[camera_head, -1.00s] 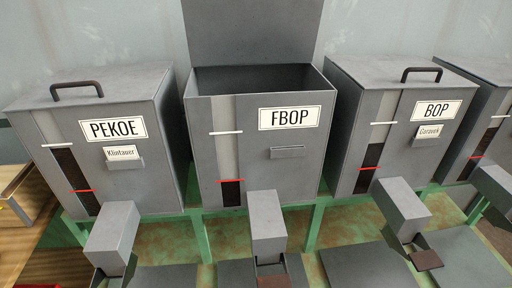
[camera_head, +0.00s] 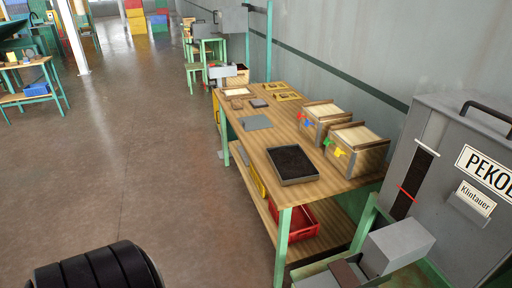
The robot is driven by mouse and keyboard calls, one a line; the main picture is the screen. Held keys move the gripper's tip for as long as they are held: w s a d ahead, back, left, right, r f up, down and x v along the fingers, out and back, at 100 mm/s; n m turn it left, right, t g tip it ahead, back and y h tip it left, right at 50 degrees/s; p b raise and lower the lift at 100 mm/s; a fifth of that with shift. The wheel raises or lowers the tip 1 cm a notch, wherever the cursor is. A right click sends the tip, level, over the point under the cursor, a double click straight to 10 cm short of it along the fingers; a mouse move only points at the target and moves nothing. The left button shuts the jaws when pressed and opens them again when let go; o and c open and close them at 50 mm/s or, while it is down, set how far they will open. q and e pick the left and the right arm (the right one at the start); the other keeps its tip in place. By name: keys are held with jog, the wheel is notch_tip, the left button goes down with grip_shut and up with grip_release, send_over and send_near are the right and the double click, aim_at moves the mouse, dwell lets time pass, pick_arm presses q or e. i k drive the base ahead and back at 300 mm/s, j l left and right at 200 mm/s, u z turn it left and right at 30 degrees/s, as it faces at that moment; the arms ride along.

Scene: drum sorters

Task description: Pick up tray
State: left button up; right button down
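A dark, shallow tray (camera_head: 292,181) with a raised rim lies flat on the near part of a wooden table. It looks empty, with a black inner surface. Nothing covers it. Neither of my grippers shows in the view, so nothing is seen near or touching the tray.
The wooden table (camera_head: 262,146) has green legs. Two wooden boxes (camera_head: 355,160) stand behind the tray, and a grey flat plate (camera_head: 255,122) lies farther along. A red crate (camera_head: 297,217) sits below. The floor (camera_head: 150,130) left is clear.

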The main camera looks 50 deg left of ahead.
aim_at(291, 165)
jog(key=u, duration=1.2)
